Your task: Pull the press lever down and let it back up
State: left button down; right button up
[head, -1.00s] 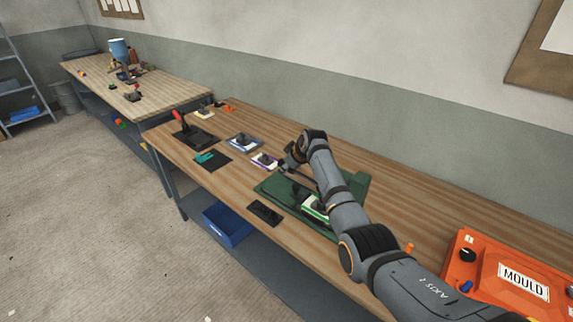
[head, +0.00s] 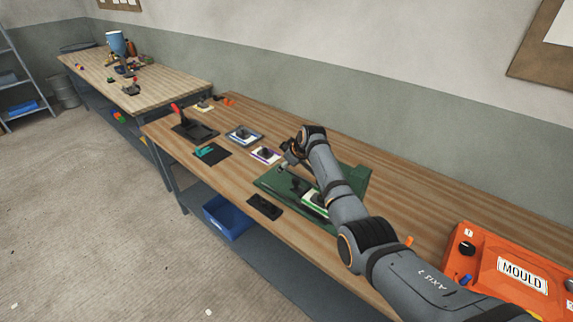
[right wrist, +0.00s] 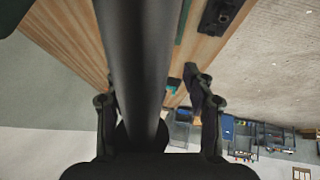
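The green press (head: 357,178) stands on the near bench, partly hidden behind my right arm. My right gripper (head: 290,163) is at its far left side in the head view, small and partly hidden by the wrist. In the right wrist view a thick dark bar (right wrist: 138,60), which looks like the press lever, runs from the top edge down between the fingers of the right gripper (right wrist: 155,103). The fingers are spread apart on either side of the bar. A gap shows on the right; contact on the left cannot be told. My left gripper is out of view.
A black fixture with a red handle (head: 177,109), small trays (head: 244,136) and a dark plate (head: 264,207) lie on the bench. An orange MOULD box (head: 480,262) is at the right. A blue bin (head: 226,216) sits below. Bare wood lies along the wall side.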

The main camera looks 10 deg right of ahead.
jog(key=shift+r, duration=0.15)
jog(key=v, duration=1.1)
jog(key=shift+s+d+r, duration=0.15)
jog(key=shift+d+r, duration=0.1)
jog(key=shift+d, duration=0.05)
jog(key=s+d+p, duration=0.5)
jog(key=s+p, duration=0.1)
jog(key=s, duration=0.5)
jog(key=shift+d, duration=0.25)
jog(key=shift+w, duration=0.1)
